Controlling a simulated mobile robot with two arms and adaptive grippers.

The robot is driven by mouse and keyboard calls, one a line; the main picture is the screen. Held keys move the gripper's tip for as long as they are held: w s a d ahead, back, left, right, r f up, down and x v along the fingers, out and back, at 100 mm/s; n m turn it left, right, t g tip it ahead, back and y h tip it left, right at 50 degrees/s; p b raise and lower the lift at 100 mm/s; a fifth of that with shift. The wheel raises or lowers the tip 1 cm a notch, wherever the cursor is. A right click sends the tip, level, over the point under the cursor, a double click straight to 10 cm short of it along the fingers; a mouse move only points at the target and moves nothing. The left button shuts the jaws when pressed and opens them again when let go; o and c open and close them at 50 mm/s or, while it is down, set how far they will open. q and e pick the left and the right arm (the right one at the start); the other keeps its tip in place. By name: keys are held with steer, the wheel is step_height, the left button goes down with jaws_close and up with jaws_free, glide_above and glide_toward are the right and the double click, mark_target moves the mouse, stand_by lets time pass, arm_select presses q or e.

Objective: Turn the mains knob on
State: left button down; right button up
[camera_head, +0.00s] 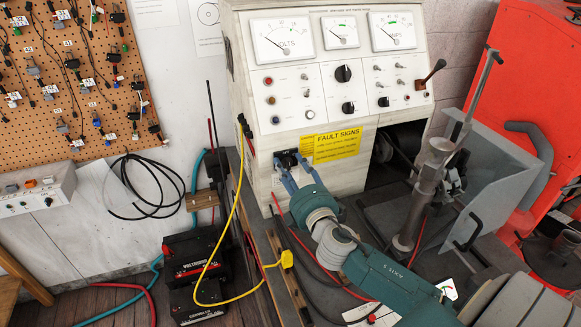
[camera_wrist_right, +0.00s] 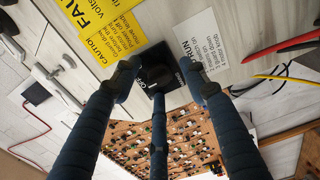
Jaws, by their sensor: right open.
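The mains knob (camera_head: 288,158) is black and sits low on the left of the cream test bench's front, beside a yellow "FAULT SIGNS" label. In the right wrist view the black knob (camera_wrist_right: 157,72) is on a dark plate, close in front of me. My right gripper (camera_head: 289,168) is at the knob, its blue fingers spread. In the wrist view two fingertips of the right gripper (camera_wrist_right: 160,76) are on either side of the knob and a third finger is below it. I cannot tell whether they touch it. The knob's setting is not readable. My left gripper is not in view.
The cream bench (camera_head: 300,115) carries gauges, switches and other knobs above. A yellow cable (camera_head: 238,190) hangs at its left. A black battery charger (camera_head: 195,270) is on the floor.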

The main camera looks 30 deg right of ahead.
jaws_close()
stand_by(0.3)
steer(key=shift+m+b, duration=0.4)
steer(key=shift+m, duration=0.7)
steer(key=m, duration=0.3)
steer(key=shift+m, duration=0.3)
steer(key=m, duration=0.6)
steer(key=shift+p, duration=0.35)
